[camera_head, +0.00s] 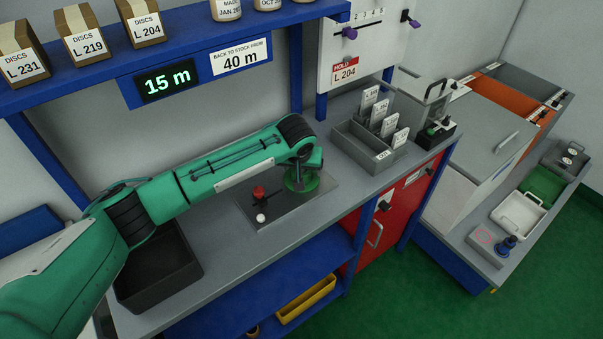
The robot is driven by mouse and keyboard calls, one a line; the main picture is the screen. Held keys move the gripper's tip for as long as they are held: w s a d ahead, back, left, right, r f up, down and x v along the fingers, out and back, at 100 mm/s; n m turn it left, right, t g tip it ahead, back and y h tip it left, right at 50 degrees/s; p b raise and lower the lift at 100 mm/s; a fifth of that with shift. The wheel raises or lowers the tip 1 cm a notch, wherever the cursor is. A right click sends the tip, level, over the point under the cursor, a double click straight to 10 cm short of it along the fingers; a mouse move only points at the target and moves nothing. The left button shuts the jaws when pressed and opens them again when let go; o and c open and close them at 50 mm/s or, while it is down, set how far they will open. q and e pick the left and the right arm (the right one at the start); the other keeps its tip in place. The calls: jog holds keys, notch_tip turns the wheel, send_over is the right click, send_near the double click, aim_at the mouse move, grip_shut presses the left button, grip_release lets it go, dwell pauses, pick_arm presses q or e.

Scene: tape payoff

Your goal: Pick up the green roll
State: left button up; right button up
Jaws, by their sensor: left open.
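The green roll (312,184) is on the grey plate (283,213) on the bench, below the end of my left arm. My left gripper (299,177) points down at the roll, with its dark fingers over the roll's middle. It is open; the fingertips are small and partly hidden, so I cannot tell whether they touch the roll. My right gripper is not in view.
A red knob (258,191) and a white ball (261,218) are on the plate left of the roll. A black bin (158,275) stands at the left, and a grey card tray (363,150) at the right. A blue shelf (190,32) overhangs the back.

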pick_arm(q)
jog(key=c, duration=1.1)
